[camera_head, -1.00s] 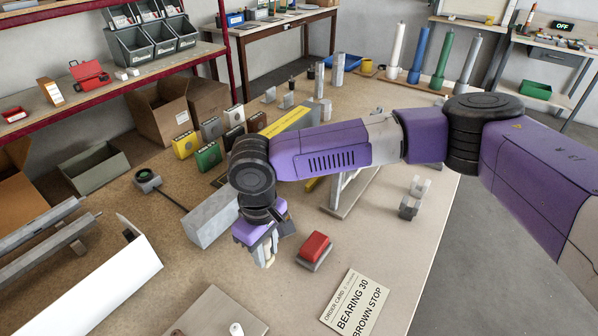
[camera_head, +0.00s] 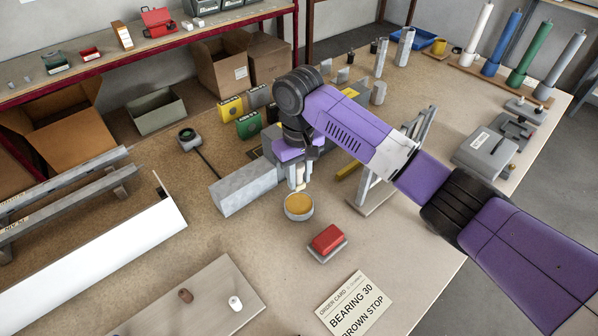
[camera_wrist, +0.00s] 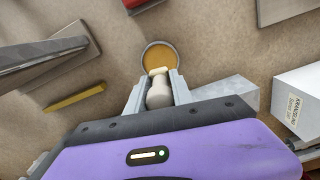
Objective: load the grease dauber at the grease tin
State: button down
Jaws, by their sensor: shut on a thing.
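The grease tin (camera_head: 299,207) is a round open tin of amber grease on the bench, left of the red block. It also shows in the wrist view (camera_wrist: 160,56), just beyond my fingertips. My gripper (camera_head: 298,180) is shut on the grease dauber (camera_wrist: 159,92), a pale, cream-coloured piece pointing down. The dauber's lower end is over the back of the tin in the head view. I cannot tell whether its tip touches the grease.
A red block on a grey base (camera_head: 327,240) sits right of the tin. A long grey block (camera_head: 246,189) lies close on the left. A metal frame (camera_head: 392,170) stands to the right. The order card (camera_head: 354,305) lies in front. Bench in front of the tin is clear.

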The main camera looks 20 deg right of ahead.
jog(key=b, duration=0.7)
send_over(299, 204)
jog(key=shift+w+f, duration=0.15)
jog(key=shift+f, duration=2.9)
jog(key=shift+f, duration=0.5)
jog(key=shift+f+p, duration=0.15)
jog(key=shift+p, duration=0.35)
notch_tip(299, 204, up, 7)
jog(key=p, duration=0.7)
dwell(0.3)
dwell(0.4)
